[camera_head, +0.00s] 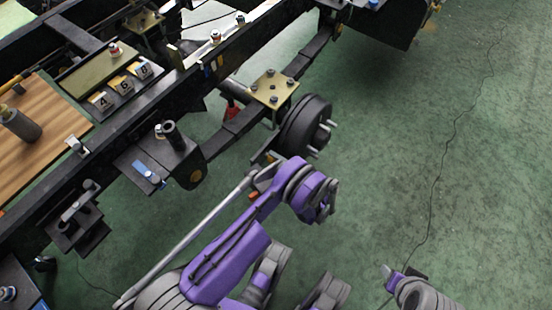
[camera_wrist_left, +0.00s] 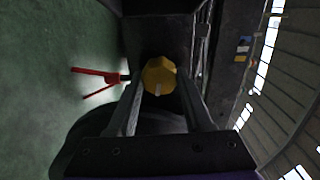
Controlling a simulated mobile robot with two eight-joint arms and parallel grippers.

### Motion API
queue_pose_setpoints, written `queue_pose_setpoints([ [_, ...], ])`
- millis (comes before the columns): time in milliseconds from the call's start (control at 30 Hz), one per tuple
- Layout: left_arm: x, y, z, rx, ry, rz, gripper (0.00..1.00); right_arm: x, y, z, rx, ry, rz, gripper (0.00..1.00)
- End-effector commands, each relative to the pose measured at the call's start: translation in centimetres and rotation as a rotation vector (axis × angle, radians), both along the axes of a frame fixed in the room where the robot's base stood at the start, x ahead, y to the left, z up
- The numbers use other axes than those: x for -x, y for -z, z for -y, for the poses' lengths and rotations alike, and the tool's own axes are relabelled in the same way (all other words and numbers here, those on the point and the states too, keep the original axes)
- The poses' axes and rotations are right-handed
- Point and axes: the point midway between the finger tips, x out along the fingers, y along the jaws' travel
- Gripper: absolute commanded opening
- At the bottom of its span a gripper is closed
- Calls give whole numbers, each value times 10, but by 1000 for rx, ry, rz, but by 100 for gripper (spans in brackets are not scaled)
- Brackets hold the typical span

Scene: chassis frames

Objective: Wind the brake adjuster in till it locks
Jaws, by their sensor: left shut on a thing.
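A yellow faceted knob (camera_wrist_left: 160,76), which looks like the brake adjuster, shows in the left wrist view between the two fingers of my left gripper (camera_wrist_left: 162,92). The fingers are shut on it, and a small pale mark shows on its near edge. In the head view my left gripper (camera_head: 266,172) is beside the dark brake drum (camera_head: 306,124), low and to its left. The knob cannot be made out there. My right gripper (camera_head: 398,276) is at the lower right, over bare floor, and its jaw opening is unclear.
A brass plate with bolts (camera_head: 273,89) sits above the axle beside the drum. A red part (camera_wrist_left: 100,78) stands left of the knob in the wrist view. The dark chassis rail (camera_head: 130,127) crosses the upper left. The green floor (camera_head: 465,160) on the right is clear.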

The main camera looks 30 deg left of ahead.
Motion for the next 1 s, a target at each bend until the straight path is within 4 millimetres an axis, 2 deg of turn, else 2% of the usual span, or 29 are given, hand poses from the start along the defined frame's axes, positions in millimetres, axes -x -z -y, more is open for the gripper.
queue_pose_setpoints([
  [633,0,1,1,-3,0,-49,0,0,0,0,0,0,0,50],
  [667,0,1,1,-3,0,-49,56,0,0,0,0,0,0,50],
  [800,0,0,1,-3,0,-49,81,0,0,0,0,0,0,50],
  [1000,0,0,0,-4,0,-49,81,0,0,0,0,0,0,50],
])
